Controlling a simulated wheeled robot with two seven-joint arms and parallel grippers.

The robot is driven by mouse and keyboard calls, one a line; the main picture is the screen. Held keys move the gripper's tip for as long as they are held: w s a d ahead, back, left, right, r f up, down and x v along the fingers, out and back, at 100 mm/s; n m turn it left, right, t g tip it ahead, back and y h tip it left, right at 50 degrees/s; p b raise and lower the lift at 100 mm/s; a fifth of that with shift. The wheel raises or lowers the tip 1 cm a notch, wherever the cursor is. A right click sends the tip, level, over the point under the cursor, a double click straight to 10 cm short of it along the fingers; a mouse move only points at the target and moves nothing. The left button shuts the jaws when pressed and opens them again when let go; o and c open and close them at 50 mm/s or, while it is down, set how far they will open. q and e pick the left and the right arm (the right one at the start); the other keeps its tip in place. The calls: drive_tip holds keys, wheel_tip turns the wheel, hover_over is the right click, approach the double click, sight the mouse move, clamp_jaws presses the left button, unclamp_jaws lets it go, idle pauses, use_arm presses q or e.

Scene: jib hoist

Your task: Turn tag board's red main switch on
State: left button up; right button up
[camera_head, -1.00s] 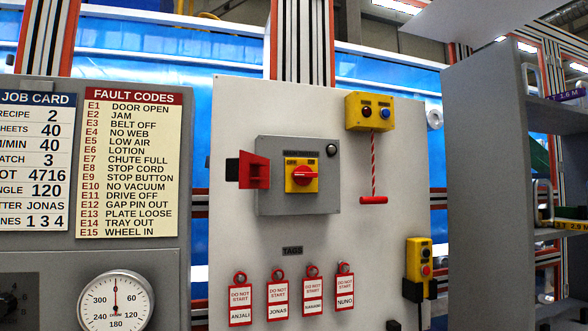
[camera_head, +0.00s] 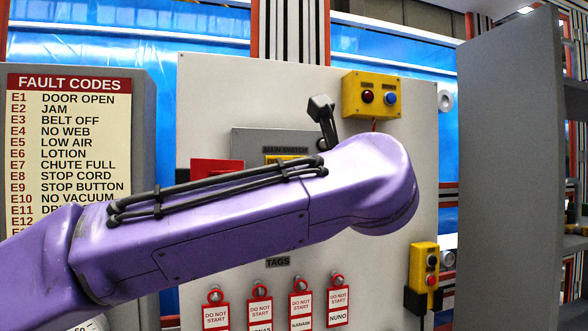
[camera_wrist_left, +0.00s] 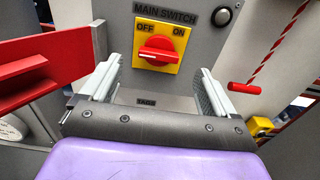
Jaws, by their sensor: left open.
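The tag board (camera_head: 225,95) is a pale upright panel carrying a grey main switch box (camera_head: 250,140). My purple left arm crosses in front and hides most of the box in the head view. In the left wrist view, the red main switch knob (camera_wrist_left: 158,54) sits on a yellow plate (camera_wrist_left: 143,25) marked OFF and ON. The knob lies about level, its white mark on the left, OFF side. My left gripper (camera_wrist_left: 157,66) is open, with one finger left and one right of the knob in the picture. I see no contact. My right gripper is out of view.
A red bracket (camera_wrist_left: 40,70) sticks out left of the switch. A red pull handle (camera_wrist_left: 244,88) hangs at right below the yellow button box (camera_head: 371,95). Red tags (camera_head: 259,313) hang below. A grey shelf unit (camera_head: 505,170) stands at right.

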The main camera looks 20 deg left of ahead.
use_arm(q)
drive_tip(key=p+x, duration=0.1)
drive_tip(key=x, duration=0.5)
drive_tip(key=shift+p, duration=0.3)
drive_tip(key=shift+a, duration=0.1)
drive_tip(key=c, duration=1.1)
drive_tip(key=shift+o, duration=0.2)
